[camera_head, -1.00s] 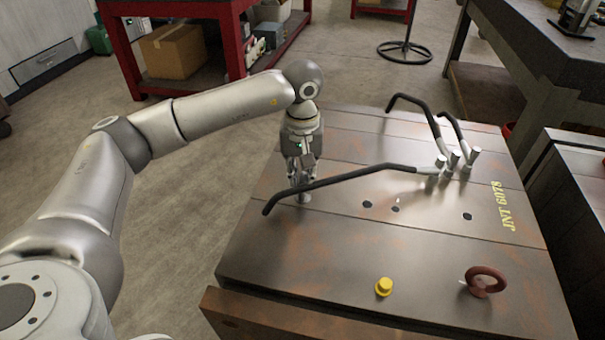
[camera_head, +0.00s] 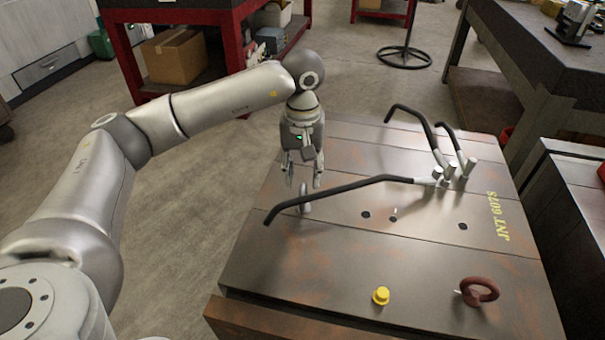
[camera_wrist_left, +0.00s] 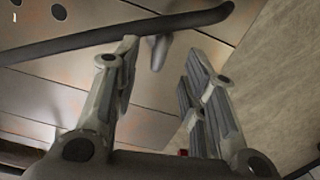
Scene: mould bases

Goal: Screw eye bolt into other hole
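My left gripper (camera_head: 303,185) hangs over the left part of the mould base (camera_head: 330,265), fingers apart and empty. My right gripper is not in view.
A long black bent bar (camera_head: 345,184) crosses the plate close beside the gripper. More bent bars (camera_head: 412,115) rise at the back right. A yellow cap (camera_head: 381,296) sits at the front. A workbench (camera_head: 530,60) stands at the right.

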